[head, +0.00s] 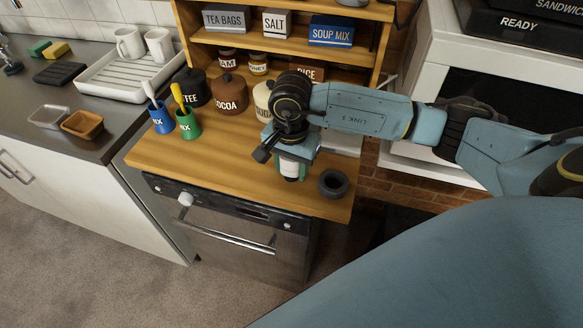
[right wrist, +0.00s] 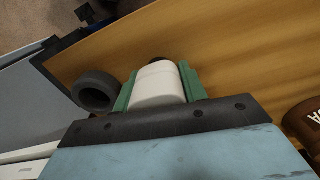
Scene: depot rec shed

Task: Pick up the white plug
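The white plug (right wrist: 159,84) is a pale, rounded block. In the right wrist view it sits between the two green fingers of my right gripper (right wrist: 160,88), which appear to touch it on both sides. A dark piece shows just past its far end. In the head view the plug (head: 289,168) shows beneath my right gripper (head: 290,172), over the front right of the wooden worktop (head: 225,165). I cannot tell whether it touches the wood. My left gripper is not in view.
A black ring (head: 333,183) lies close to the right of the gripper. Cocoa (head: 229,92) and other canisters stand behind. Blue (head: 162,118) and green (head: 188,126) cups stand left. A shelf (head: 270,48) rises at the back. The worktop's front left is clear.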

